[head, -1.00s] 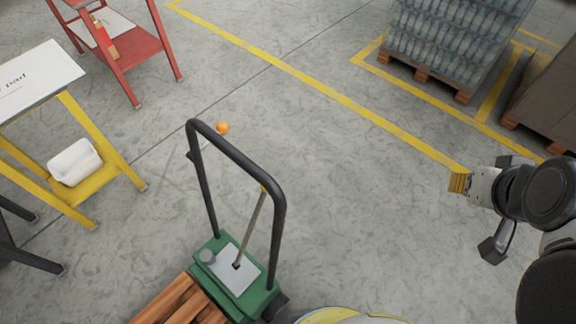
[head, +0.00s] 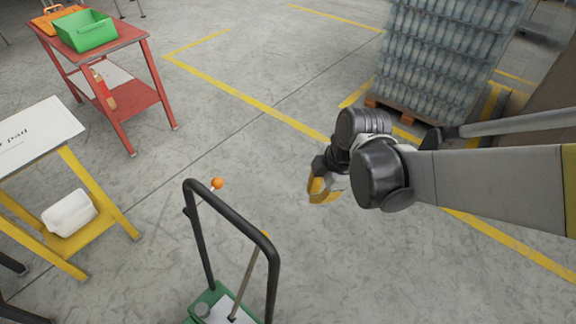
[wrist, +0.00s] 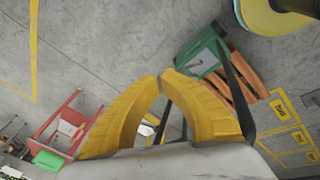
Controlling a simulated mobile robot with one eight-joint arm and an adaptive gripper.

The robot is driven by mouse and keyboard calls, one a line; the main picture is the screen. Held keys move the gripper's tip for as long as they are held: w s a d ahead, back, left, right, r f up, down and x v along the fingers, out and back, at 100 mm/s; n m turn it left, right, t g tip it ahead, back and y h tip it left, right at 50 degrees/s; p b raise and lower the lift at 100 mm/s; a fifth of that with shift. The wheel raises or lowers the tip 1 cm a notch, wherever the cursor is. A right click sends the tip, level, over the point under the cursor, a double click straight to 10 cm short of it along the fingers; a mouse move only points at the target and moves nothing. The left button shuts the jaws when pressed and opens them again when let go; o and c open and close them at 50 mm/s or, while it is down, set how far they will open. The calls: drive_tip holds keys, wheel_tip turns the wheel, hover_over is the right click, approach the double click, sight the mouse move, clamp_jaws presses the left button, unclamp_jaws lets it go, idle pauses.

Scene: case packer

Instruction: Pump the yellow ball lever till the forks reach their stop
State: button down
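The green pallet stacker (head: 209,302) stands at the bottom of the head view, with a black loop handle (head: 270,262) rising from it. A thin lever (head: 249,277) leans up from its base to a yellow tip (head: 264,234), partly behind the handle. An orange ball (head: 217,183) on a short rod sits by the handle's top left. My gripper (head: 324,192) is right of the handle, clear of it and of the lever. In the wrist view its yellow fingers (wrist: 161,77) meet at the tips, holding nothing. The stacker also shows there (wrist: 199,49) beside a wooden pallet (wrist: 247,84). The forks are hidden.
A white-topped pad stand (head: 40,130) with a white bin (head: 69,213) is at left. A red stand (head: 105,50) carries a green bin (head: 87,31). A wrapped bottle pallet (head: 440,60) stands at the back. Floor around the handle is clear.

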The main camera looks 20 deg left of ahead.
drive_tip(key=s+a+f+n+g, duration=0.1)
drive_tip(key=s+a+f+n, duration=0.1)
drive_tip(key=a+f+n, duration=0.2)
drive_tip(key=s+a+f+n+g+p, duration=0.1)
drive_tip(key=s+a+f+n, duration=0.2)
drive_tip(key=a+f+n, duration=0.2)
drive_tip(key=shift+s+a, duration=0.25)
drive_tip(key=shift+a, duration=0.6)
drive_tip(key=shift+f, duration=0.15)
